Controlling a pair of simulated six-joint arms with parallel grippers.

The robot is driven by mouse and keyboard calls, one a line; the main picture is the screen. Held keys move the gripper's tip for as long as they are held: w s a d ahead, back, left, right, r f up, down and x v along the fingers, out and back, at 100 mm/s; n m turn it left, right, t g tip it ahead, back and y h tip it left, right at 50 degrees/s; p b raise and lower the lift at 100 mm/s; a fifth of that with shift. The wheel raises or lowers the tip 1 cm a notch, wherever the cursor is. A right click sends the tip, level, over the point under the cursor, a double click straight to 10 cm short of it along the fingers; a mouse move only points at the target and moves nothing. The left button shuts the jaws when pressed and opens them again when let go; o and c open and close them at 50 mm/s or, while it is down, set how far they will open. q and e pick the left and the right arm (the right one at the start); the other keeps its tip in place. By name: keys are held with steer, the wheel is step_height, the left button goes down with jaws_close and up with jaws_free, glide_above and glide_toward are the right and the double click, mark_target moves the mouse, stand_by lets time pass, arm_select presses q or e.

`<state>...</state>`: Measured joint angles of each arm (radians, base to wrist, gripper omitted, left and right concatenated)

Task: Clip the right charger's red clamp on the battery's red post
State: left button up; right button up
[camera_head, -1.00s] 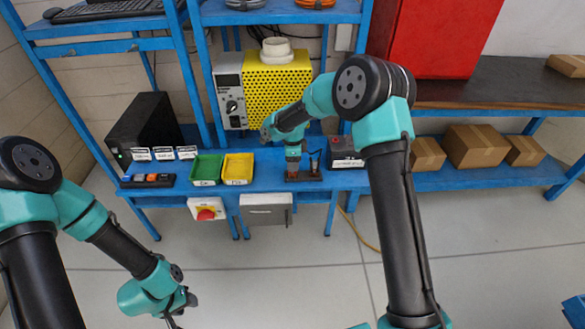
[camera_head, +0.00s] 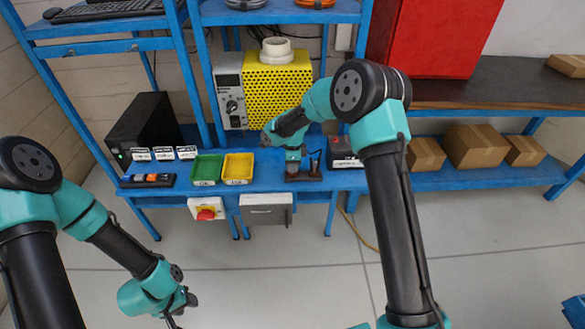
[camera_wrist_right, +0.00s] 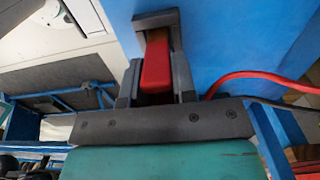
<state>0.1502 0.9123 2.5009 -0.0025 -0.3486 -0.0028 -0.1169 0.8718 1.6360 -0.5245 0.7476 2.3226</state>
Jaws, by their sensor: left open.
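The red clamp (camera_wrist_right: 156,62) shows in the right wrist view, with a dark grey bracket-like part at its far end. My right gripper (camera_wrist_right: 156,85) has its two fingers against the sides of the red clamp. In the head view my right gripper (camera_head: 293,172) points down at a small dark stand (camera_head: 312,176) on the blue bench. The battery (camera_head: 343,152), a dark box with a pale label, stands just right of it, partly behind my arm. My left gripper (camera_head: 180,308) is open and empty, low over the floor.
A red cable (camera_wrist_right: 250,76) runs right from the clamp area. Green (camera_head: 206,169) and yellow (camera_head: 238,168) trays sit left of the stand. A yellow perforated unit (camera_head: 278,95) and a black box (camera_head: 145,125) stand behind. Blue shelf posts rise nearby.

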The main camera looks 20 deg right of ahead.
steer(key=c, duration=0.3)
steer(key=shift+r, duration=0.1)
steer(key=shift+c, duration=0.2)
steer(key=shift+r, duration=0.45)
step_height(320, 180, up, 3)
steer(key=shift+s+f, duration=0.1)
steer(key=shift+f, duration=0.1)
steer(key=s+a, duration=0.1)
steer(key=s, duration=0.4)
steer(key=s+a+r, duration=0.1)
steer(key=s+a, duration=0.1)
steer(key=s, duration=0.3)
steer(key=s+a, duration=0.1)
steer(key=s, duration=0.4)
steer(key=shift+s+a+r, duration=0.1)
steer(key=shift+a+r, duration=0.05)
steer(key=shift+a, duration=0.05)
